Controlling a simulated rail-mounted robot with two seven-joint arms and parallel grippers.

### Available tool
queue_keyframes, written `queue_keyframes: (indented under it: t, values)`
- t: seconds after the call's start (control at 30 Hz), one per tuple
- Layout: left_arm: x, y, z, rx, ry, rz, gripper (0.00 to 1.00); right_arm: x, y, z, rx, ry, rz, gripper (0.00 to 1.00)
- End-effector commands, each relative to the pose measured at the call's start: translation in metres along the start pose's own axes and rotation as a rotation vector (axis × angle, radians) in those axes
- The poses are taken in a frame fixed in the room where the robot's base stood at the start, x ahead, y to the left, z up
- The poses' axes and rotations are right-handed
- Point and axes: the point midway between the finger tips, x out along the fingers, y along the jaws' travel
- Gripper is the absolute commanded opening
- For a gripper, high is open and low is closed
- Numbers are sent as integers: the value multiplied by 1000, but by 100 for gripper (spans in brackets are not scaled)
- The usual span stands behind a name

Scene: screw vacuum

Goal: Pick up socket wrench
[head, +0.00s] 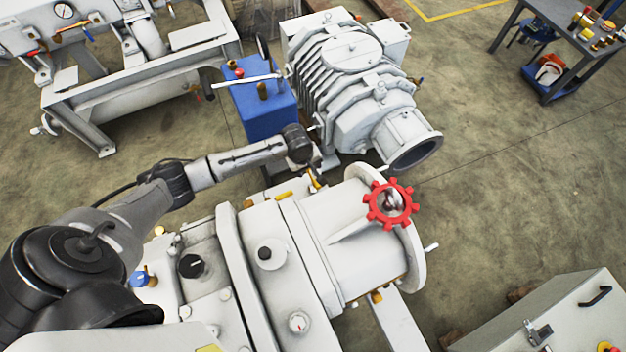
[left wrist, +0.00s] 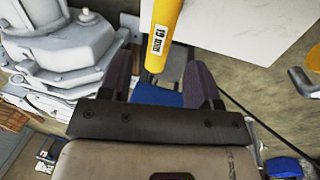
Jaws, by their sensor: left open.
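A yellow cylindrical handle with a white label (left wrist: 160,38), which looks like the socket wrench, shows in the left wrist view at the top centre. Its near end lies in line with the gap between my left fingers. My left gripper (left wrist: 161,66) is open, with one dark finger on each side of that gap, and I see no contact with the handle. The far end of the handle is cut off by the picture edge. In the head view my left gripper (head: 314,168) is small and partly hidden at the back edge of the white machine. My right gripper does not show.
The white machine (head: 330,225) with a red handwheel (head: 390,204) fills the front middle. A ribbed grey pump (head: 350,85) and a blue box (head: 262,108) stand behind the gripper. A yellow bar (head: 284,195) lies on the machine. Open floor (head: 500,190) is at right.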

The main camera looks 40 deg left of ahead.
Motion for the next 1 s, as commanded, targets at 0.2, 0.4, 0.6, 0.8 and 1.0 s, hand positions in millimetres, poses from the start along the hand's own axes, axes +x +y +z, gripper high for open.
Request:
queue_keyframes:
  t: [0.2, 0.4, 0.6, 0.8, 1.0]
  values:
    - [8, 0, 0, 0, 1, 1, 57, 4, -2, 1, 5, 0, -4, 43]
    - [24, 0, -1, 1, 1, 0, 57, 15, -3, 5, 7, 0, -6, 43]
    - [50, 0, -2, 1, 0, -1, 57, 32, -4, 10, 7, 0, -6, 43]
    - [58, 1, -2, 1, 1, 2, 57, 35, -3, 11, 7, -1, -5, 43]
    - [58, 1, -2, 1, 1, 1, 51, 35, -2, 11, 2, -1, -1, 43]
